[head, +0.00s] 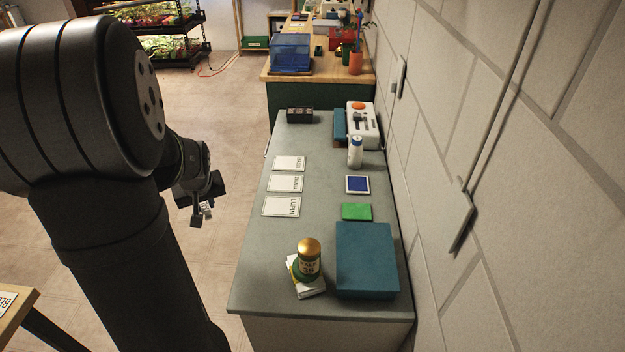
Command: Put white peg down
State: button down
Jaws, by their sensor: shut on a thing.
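My gripper (202,212) hangs at the end of my dark arm, left of the grey bench (240,285) and over the floor. It is shut on a small pale thing, the white peg (207,208). Only a little of the peg shows between the dark fingers, and its tilt is too small to tell. The gripper is apart from the bench top.
Three labelled white cards (281,206) lie along the bench's left side. The bench's middle is clear.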

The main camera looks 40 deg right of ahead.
jog(key=s+d+f+m+g+h, duration=0.15)
jog(key=s+d+m, duration=0.45)
jog(key=s+d, duration=1)
jog(key=shift+t+h, duration=0.25)
jog(key=w+a+f, duration=0.2)
jog(key=w, duration=0.1)
jog(key=w+a+f, duration=0.1)
jog(key=w+f, duration=0.2)
jog(key=w+a+f, duration=0.2)
jog(key=w, duration=0.2)
jog(key=shift+a+f, duration=0.3)
jog(key=shift+f, duration=2.05)
jog(key=c, duration=1.6)
grip_release()
jog(key=shift+f, duration=0.15)
jog(key=shift+c, duration=0.2)
jog(key=o, duration=0.4)
